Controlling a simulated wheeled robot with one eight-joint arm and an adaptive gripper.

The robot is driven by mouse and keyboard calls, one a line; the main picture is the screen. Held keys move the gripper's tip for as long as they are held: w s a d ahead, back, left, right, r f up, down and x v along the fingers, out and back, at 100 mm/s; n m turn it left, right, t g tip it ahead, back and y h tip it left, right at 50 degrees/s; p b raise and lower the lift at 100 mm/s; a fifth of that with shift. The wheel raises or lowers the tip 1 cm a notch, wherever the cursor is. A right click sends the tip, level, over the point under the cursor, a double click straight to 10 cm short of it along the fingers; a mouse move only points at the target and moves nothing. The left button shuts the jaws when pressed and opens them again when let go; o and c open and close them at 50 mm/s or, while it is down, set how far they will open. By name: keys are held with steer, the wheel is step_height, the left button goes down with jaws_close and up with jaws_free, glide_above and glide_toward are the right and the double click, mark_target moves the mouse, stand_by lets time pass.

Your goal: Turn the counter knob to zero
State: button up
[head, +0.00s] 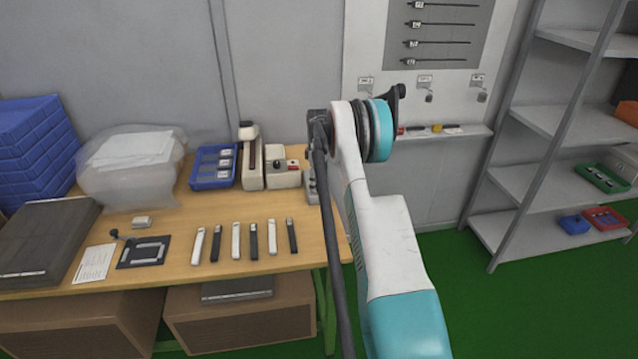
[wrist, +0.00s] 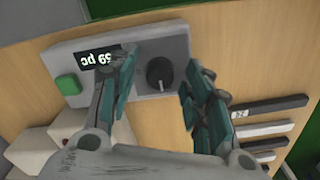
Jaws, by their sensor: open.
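The counter (wrist: 130,55) is a grey box with a black display, a green button and a black knob (wrist: 159,74), seen in the wrist view. The display (wrist: 99,56) shows upside down and is partly covered by a finger; it seems to read 59 or 69. My gripper (wrist: 158,110) is open, with one finger on each side of the knob in the picture. Whether the fingers touch the knob I cannot tell. In the head view my arm hides my gripper and most of the counter (head: 311,180).
The wooden table (head: 200,275) holds a row of black and white bars (head: 236,241), a blue tray (head: 214,167), beige devices (head: 283,172) and a plastic bag (head: 128,165). A metal shelf (head: 545,130) stands at the right.

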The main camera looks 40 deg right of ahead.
jaws_close()
steer(key=m, duration=0.4)
steer(key=shift+m, duration=0.3)
steer(key=m, duration=0.9)
steer(key=shift+m, duration=2.2)
